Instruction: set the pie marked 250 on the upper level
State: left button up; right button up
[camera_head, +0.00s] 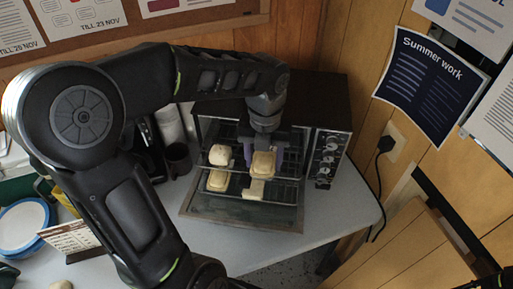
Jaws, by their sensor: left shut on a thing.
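A small dark oven (333,112) stands open on the table, with its door (240,212) folded down in front. My left gripper (264,158) reaches down into the oven's front from above, its fingers on either side of a pale tan pie (263,166). It is shut on this pie, at about the upper rack's height; I cannot tell whether the pie touches the rack. A rounder pale pie (221,155) sits on the upper rack to the left. A squarish pie (217,181) and a paler block-like piece (254,190) are lower down. No 250 marking is readable. My right gripper is not in view.
A dark mug (178,159) and a pale cylinder (169,124) stand left of the oven. A blue-rimmed round container (24,225) and a small card (70,238) are at the left. A plug and cord (385,145) hang on the right wall. The table front is partly clear.

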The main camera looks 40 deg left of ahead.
aim_at(256, 153)
pick_arm(q)
jog(key=shift+w+a, duration=0.6)
jog(key=shift+a, duration=0.2)
jog(key=shift+w+a, duration=0.55)
jog(key=shift+a, duration=0.25)
jog(key=shift+p, duration=0.3)
jog(key=shift+w+a, duration=0.2)
jog(key=shift+a, duration=0.1)
jog(key=f, duration=0.1)
jog(key=f+p, duration=0.1)
jog(key=f, duration=0.1)
jog(key=shift+w+a, duration=0.2)
jog(key=shift+a, duration=0.1)
jog(key=shift+f, duration=0.25)
jog(key=shift+f, duration=0.15)
jog(key=o, duration=1.5)
jog(key=shift+c, duration=0.2)
